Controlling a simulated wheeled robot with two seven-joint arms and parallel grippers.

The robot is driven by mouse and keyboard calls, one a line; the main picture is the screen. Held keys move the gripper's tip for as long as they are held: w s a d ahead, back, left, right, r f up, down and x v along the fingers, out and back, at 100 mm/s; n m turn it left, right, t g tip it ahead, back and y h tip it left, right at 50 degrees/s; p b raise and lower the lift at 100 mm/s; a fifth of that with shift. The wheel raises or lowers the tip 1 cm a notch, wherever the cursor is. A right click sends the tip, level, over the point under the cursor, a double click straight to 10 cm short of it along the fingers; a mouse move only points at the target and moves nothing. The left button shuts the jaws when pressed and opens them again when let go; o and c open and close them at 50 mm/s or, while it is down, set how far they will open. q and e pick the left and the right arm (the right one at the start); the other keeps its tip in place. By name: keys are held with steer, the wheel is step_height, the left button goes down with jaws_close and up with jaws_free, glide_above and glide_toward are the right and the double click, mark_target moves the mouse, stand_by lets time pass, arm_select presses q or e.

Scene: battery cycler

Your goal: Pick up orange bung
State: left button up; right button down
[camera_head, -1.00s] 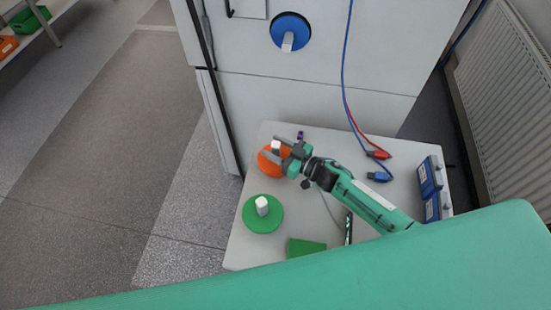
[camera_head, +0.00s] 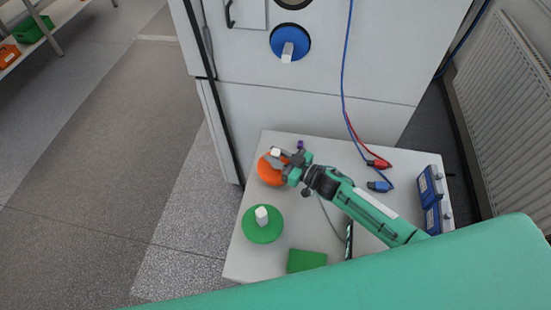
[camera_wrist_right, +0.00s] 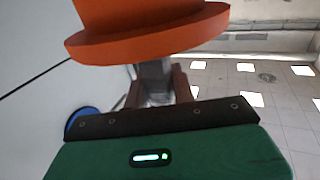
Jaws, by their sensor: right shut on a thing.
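The orange bung (camera_head: 270,174) is a round orange disc with a white handle (camera_head: 275,153), at the far left part of the white table in the head view. My right gripper (camera_head: 279,160) is shut on its white handle. In the right wrist view, the orange bung (camera_wrist_right: 150,38) fills the top of the picture, with the gripper fingers (camera_wrist_right: 155,85) on the grey-looking handle below its disc. Whether the bung touches the table is hard to tell. My left gripper is not in view.
A green bung (camera_head: 262,226) stands on the white table (camera_head: 238,262) in front of the orange one. A green block (camera_head: 306,261) lies nearer. Blue devices (camera_head: 430,185) and red and blue plugs (camera_head: 378,164) are at right. A blue bung (camera_head: 290,42) sits in the cabinet (camera_head: 300,85).

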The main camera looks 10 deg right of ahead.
step_height(320, 180, up, 24)
steer(key=p, duration=0.3)
steer(key=shift+p, duration=0.35)
steer(key=shift+r, duration=0.1)
stand_by(0.4)
